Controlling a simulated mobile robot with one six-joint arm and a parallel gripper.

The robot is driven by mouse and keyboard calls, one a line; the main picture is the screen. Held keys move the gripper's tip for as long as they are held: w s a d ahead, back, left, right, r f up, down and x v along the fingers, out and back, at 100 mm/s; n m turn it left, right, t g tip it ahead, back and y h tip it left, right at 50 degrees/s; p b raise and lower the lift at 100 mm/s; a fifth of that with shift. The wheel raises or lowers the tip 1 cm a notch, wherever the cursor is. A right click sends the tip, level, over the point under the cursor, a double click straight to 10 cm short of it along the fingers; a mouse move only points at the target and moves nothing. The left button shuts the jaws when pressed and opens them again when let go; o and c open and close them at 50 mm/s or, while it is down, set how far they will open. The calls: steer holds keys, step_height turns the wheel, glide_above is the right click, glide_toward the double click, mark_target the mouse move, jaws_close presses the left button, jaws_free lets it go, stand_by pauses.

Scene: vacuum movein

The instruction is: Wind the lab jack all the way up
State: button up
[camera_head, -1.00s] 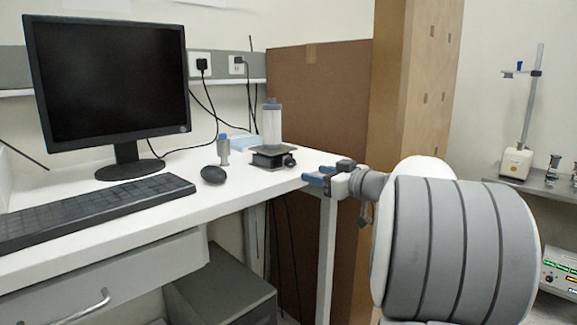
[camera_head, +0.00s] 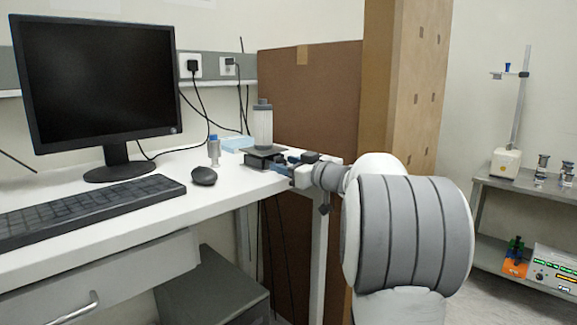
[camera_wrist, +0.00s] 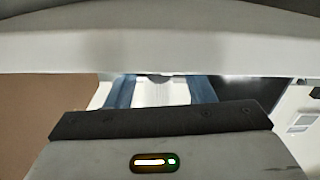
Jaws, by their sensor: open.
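The lab jack (camera_head: 262,153) stands low near the right end of the white desk, with a dark flat top. My gripper (camera_head: 285,163) has blue fingers and is at the jack's right side, where the knob was visible earlier; the fingers now cover that spot. In the wrist view the two blue fingers (camera_wrist: 162,92) are apart, with a small dark rounded part between them at the far end. I cannot tell whether the fingers touch the knob.
A small blue-capped bottle (camera_head: 214,150), a black mouse (camera_head: 204,176) and a light blue box (camera_head: 238,143) are left of the jack. The keyboard (camera_head: 85,208) and monitor (camera_head: 98,85) are farther left. A brown panel (camera_head: 320,100) stands behind the desk's right end.

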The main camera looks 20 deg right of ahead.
steer(key=c, duration=1)
steer(key=m+b, duration=0.1)
steer(key=b, duration=0.1)
steer(key=shift+f+m+b, duration=0.25)
steer(key=shift+m+b, duration=0.05)
steer(key=shift+m, duration=0.1)
steer(key=shift+r+m+b, duration=0.2)
steer(key=shift+m+b, duration=0.55)
steer(key=shift+m, duration=0.75)
steer(key=o, duration=1)
steer(key=shift+s+d, duration=0.1)
steer(key=p+v, duration=0.1)
steer(key=v, duration=0.6)
steer(key=shift+s, duration=0.25)
steer(key=shift+r, duration=0.15)
